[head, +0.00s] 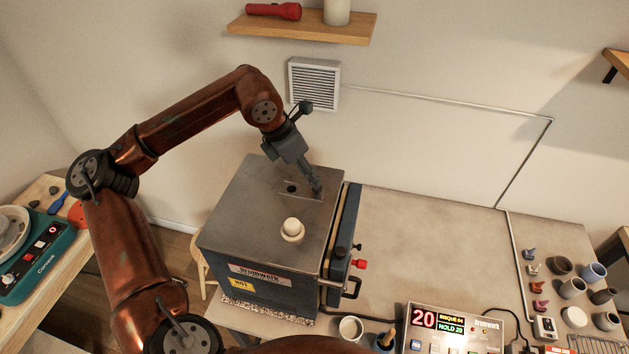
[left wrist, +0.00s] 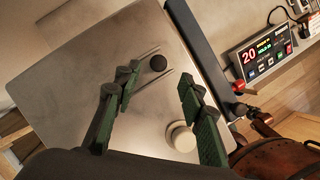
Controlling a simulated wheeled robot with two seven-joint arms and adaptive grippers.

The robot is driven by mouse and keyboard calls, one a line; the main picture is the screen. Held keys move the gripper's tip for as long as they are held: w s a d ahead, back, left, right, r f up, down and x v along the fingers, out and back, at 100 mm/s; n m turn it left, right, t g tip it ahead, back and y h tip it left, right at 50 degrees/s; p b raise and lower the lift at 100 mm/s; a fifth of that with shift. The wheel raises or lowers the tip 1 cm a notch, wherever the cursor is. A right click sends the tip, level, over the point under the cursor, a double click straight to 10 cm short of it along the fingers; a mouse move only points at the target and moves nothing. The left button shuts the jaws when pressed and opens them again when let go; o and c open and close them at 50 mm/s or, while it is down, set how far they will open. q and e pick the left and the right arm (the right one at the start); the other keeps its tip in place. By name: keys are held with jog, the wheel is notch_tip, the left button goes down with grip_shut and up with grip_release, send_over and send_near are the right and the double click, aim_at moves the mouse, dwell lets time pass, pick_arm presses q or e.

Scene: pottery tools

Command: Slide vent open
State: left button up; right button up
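A grey metal kiln (head: 240,215) stands on the bench with its flat top facing up. A dark round vent hole (head: 291,188) is in the top; it also shows in the left wrist view (left wrist: 158,62), between two thin parallel rails (left wrist: 148,52). A cream round knob (head: 292,231) stands on the top nearer the front, and in the left wrist view (left wrist: 181,137) it is beside the right finger. My left gripper (head: 316,187) points down over the top, right of the hole. Its green fingers (left wrist: 160,96) are apart with nothing between them. Contact with the top cannot be told.
The kiln's right side has a blue edge, a red knob (head: 359,264) and a latch handle (head: 351,288). A controller reading 20 (head: 455,330) and several small pots stand on the bench at right. A wall vent grille (head: 314,84) and a wooden shelf (head: 300,27) are behind.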

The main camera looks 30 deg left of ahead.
pick_arm(q)
jog(key=v, duration=0.6)
jog(key=shift+r, duration=0.2)
